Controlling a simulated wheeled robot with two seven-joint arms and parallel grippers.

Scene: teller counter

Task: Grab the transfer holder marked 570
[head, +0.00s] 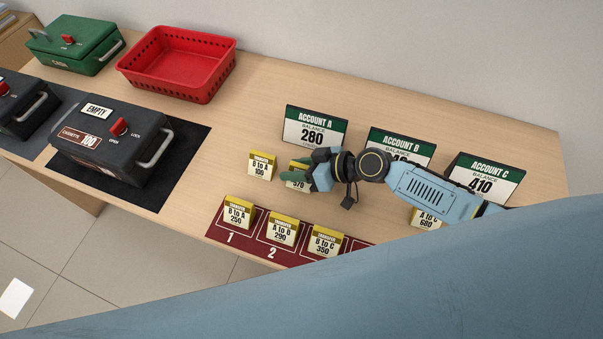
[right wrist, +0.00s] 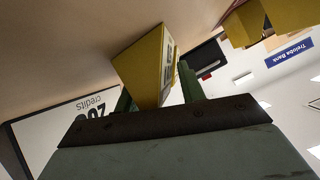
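The transfer holder marked 570 (head: 298,183) is a small cream card holder with a yellow top, standing on the counter in front of the Account A sign. My right gripper (head: 297,172) reaches over it from the right and partly hides it. In the right wrist view, a yellow holder (right wrist: 147,62) stands between the two green fingers of the right gripper (right wrist: 160,92). The fingers are spread, with a gap showing on the right finger's side; a firm hold is not visible. My left gripper is not in view.
The B to A 100 holder (head: 262,165) stands close on the left. Holders 250 (head: 238,212), 290 (head: 283,232) and 350 (head: 326,241) stand on the red numbered strip in front. The Account A sign (head: 315,128) is behind. A red basket (head: 178,65) and cassette boxes are left.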

